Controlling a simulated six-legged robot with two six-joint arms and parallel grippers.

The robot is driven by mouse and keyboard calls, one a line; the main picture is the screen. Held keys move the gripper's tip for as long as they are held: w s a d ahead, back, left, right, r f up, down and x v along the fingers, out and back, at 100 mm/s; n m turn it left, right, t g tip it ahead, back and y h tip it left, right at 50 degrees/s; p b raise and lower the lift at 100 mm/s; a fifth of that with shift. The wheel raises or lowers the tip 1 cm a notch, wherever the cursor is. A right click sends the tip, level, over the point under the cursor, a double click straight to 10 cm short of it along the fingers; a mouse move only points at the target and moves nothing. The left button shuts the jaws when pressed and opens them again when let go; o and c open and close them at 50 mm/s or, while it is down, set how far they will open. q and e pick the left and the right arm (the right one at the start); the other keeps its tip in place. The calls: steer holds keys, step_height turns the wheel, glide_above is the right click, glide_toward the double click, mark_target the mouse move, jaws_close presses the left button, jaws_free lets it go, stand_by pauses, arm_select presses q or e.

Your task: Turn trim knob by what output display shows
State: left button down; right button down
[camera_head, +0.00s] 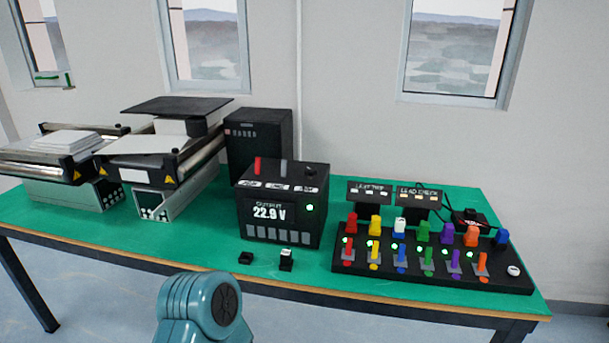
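A black box (281,235) stands on the green table, and its output display (269,213) reads "OUTPUT 22.9 V". A green light (309,208) glows on its front. On its top are a red post (257,166), a grey post (284,166) and a round black knob (310,170) at the right. Small labels (275,185) sit along the top front edge, too small to read, so the trim knob's label cannot be made out. Neither gripper is in view; only a teal part of my own arm shows at the bottom.
Right of the box, a black panel (425,277) holds coloured plugs and levers with green lights. Signs (418,194) stand behind it. Two small black blocks (287,260) lie before the box. Mini conveyors (150,160) and a dark cabinet (258,140) stand at left and behind.

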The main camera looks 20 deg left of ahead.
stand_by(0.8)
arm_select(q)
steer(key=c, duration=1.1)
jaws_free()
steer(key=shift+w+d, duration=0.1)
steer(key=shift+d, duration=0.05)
